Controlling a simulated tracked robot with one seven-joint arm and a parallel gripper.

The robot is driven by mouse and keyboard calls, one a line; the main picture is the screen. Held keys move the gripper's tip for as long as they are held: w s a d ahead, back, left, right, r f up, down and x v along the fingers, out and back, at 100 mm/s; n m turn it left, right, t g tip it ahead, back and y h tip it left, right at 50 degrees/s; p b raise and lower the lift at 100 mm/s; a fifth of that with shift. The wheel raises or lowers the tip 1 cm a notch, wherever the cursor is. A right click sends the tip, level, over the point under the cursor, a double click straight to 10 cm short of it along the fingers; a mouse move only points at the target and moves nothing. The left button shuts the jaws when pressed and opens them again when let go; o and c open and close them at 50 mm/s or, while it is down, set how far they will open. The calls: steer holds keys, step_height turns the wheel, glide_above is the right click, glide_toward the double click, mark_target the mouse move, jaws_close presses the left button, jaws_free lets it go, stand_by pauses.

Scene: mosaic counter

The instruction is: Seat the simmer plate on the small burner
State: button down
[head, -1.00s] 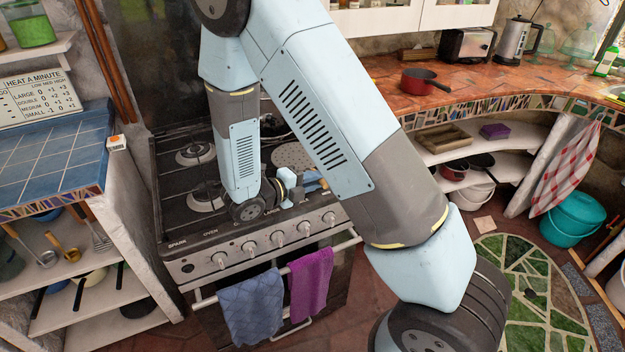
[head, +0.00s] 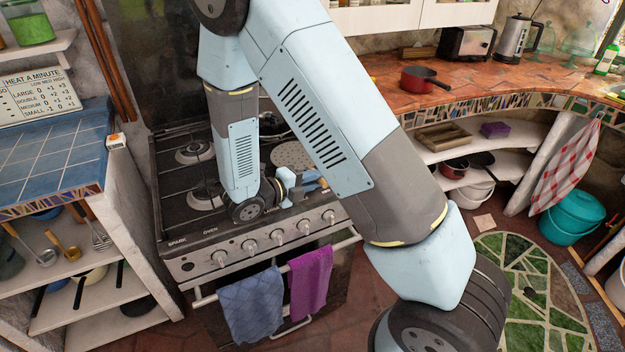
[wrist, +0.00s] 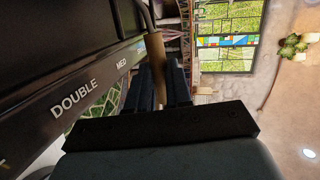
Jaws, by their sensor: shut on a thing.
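The simmer plate (head: 288,154), a pale perforated disc, shows in the head view over the right part of the stove top, partly hidden by my arm. My gripper (head: 308,184) is at the stove's front edge. In the wrist view my gripper's dark fingers (wrist: 159,85) are shut on the plate's tan handle (wrist: 155,58), which joins a bent metal rod. I cannot tell whether the plate touches the grate beneath it. Two burners show on the left, at the back (head: 195,152) and front (head: 206,197). I cannot tell which burner is the small one.
A dark pan (head: 270,124) stands at the back of the stove, partly behind my arm. Knobs (head: 276,237) line the front panel, with blue (head: 250,305) and purple (head: 310,280) towels below. A blue-tiled counter (head: 50,150) is on the left. The stove's left grates are clear.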

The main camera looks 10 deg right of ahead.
steer(key=shift+f, duration=0.4)
steer(key=c, duration=1)
jaws_free()
steer(key=shift+o, duration=0.2)
steer(key=v, duration=1.3)
steer(key=shift+s+a, duration=0.15)
steer(key=shift+a, duration=0.15)
